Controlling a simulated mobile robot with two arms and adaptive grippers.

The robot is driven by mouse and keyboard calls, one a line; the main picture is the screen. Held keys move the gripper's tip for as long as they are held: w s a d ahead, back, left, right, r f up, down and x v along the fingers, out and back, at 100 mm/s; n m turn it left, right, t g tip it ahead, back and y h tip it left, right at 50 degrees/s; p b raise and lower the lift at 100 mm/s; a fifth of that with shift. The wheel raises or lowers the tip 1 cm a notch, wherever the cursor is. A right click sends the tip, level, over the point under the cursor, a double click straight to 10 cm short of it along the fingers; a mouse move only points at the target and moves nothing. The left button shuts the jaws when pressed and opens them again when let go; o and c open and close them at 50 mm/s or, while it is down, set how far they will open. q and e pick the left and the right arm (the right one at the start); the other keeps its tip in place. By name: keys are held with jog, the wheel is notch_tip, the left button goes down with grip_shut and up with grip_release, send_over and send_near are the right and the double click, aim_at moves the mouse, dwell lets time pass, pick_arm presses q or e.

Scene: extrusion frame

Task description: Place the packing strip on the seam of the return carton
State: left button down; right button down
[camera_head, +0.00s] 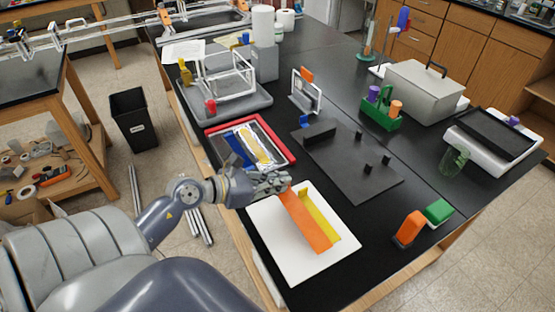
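A long orange strip (306,222) lies over a shallow white tray (285,260) at the table's near edge. A narrower yellow strip (320,216) is beside it on the right. I cannot tell which piece is the packing strip, and no carton with a seam is clearly recognizable. My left gripper (284,181) is at the far end of the orange strip, above the tray's back edge. Its fingers overlap that end in the picture, so whether they grip it is unclear. My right gripper is out of view.
A red-rimmed tray (222,127) with blue and yellow pieces lies just behind my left gripper. A dark plate with small blocks (345,165) is right of it. Orange (411,228) and green (438,211) blocks stand at the right front. Bare black tabletop lies between.

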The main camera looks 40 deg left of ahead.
pick_arm(q)
jog(key=shift+f, duration=1.7)
jog(key=shift+f, duration=0.15)
jog(key=c, duration=1.8)
grip_release()
jog(key=shift+s, duration=0.15)
